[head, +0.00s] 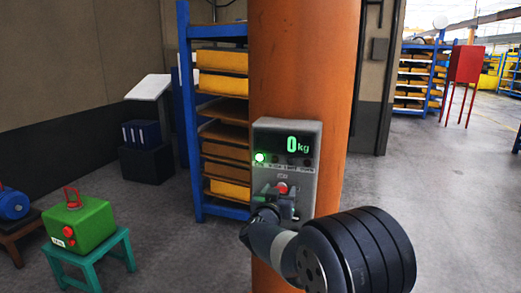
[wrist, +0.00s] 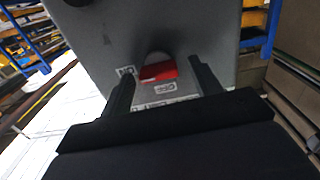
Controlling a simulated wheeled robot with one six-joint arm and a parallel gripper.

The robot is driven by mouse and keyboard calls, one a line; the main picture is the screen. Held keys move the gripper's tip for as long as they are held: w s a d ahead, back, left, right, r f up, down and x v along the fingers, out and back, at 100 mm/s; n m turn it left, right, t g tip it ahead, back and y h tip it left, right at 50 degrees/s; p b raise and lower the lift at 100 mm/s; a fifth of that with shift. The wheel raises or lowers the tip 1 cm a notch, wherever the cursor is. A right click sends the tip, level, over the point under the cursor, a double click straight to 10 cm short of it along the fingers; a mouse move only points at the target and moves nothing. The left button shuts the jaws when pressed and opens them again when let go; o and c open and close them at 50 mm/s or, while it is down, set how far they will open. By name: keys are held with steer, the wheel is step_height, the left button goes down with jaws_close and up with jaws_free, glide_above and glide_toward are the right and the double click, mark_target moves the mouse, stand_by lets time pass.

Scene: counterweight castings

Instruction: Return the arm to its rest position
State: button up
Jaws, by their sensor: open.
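My arm reaches up from the lower right in the head view, and my gripper (head: 279,194) is at the front of a grey control box (head: 263,137) on an orange column. In the wrist view my gripper (wrist: 161,72) is open, its two dark fingers apart. A red switch handle (wrist: 158,72) shows between them, with small labels beside it, one seeming to read OFF. The handle also shows as a small red spot in the head view (head: 282,187). I cannot tell whether a finger touches it. The box display (head: 298,145) reads 0 kg, and a green lamp (head: 260,157) glows.
A blue shelf rack (head: 184,110) with yellow and brown bins stands behind the orange column (head: 300,60). A green casting (head: 80,224) with a red handle sits on a teal stool (head: 122,246) at left. A red stand (head: 466,64) is far right. The right floor is clear.

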steer(key=b+v, duration=0.3)
steer(key=v, duration=0.8)
steer(key=shift+m, duration=0.3)
steer(key=p+x, duration=0.3)
steer(key=x, duration=0.8)
steer(key=shift+w+d, duration=0.15)
steer(key=shift+w, duration=0.05)
steer(key=shift+s+r+n+p, duration=0.2)
steer(key=shift+n+p, duration=0.65)
steer(key=shift+n, duration=0.15)
steer(key=b+v, duration=0.3)
steer(key=v, duration=0.8)
steer(key=s+a+f+n+g+y+b, duration=0.25)
steer(key=s+f+n+y+b, duration=0.3)
steer(key=f+y, duration=0.35)
steer(key=s+d+f+g+h+b, duration=0.3)
steer(key=s+d+f+g, duration=0.3)
steer(key=s+d+f, duration=0.3)
steer(key=s+d+f+g+h+b, duration=0.3)
steer(key=s+d+f+g+b, duration=0.2)
steer(key=s+f, duration=1.1)
steer(key=s+d+g, duration=0.2)
steer(key=s+d, duration=0.1)
steer(key=s, duration=0.2)
steer(key=shift+d+f+m, duration=0.35)
steer(key=shift+d, duration=0.05)
